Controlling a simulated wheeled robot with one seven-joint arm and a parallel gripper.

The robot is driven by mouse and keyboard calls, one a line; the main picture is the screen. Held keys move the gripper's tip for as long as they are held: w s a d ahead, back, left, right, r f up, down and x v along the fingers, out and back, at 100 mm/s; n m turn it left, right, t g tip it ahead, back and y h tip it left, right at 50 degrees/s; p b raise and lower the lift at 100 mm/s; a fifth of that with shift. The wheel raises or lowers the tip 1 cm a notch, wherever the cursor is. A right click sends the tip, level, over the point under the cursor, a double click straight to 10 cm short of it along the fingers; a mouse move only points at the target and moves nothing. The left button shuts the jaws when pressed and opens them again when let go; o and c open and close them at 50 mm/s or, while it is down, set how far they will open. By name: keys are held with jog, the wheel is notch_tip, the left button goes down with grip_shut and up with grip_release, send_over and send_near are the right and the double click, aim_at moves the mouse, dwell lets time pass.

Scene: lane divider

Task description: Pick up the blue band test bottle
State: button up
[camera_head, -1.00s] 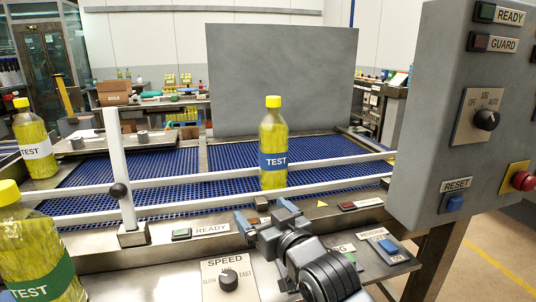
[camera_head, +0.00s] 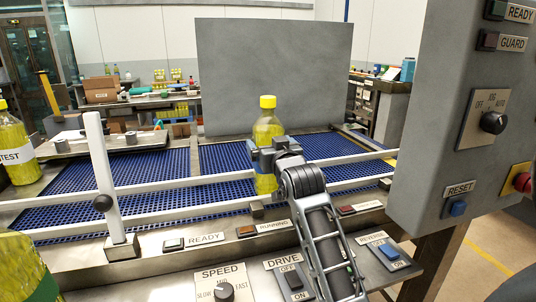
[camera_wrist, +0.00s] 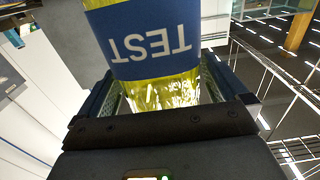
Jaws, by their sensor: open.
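The blue band test bottle (camera_head: 267,125), yellow with a yellow cap, stands upright on the blue conveyor (camera_head: 225,168), behind the white guide rails. My gripper (camera_head: 272,152) is at the bottle's middle and hides its blue band in the head view. In the wrist view the blue TEST band (camera_wrist: 145,42) fills the upper middle, and the bottle stands between my two open fingers (camera_wrist: 158,88). Whether either finger touches the bottle I cannot tell.
A white-band bottle (camera_head: 18,152) stands at the far left, and another yellow bottle (camera_head: 28,270) is cut off at bottom left. A white post (camera_head: 105,180) carries the rails. A grey control box (camera_head: 440,120) stands close on the right. A grey panel (camera_head: 275,75) rises behind.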

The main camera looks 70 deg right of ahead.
jog(key=shift+x, duration=0.95)
jog(key=c, duration=1.5)
jog(key=shift+r, duration=0.15)
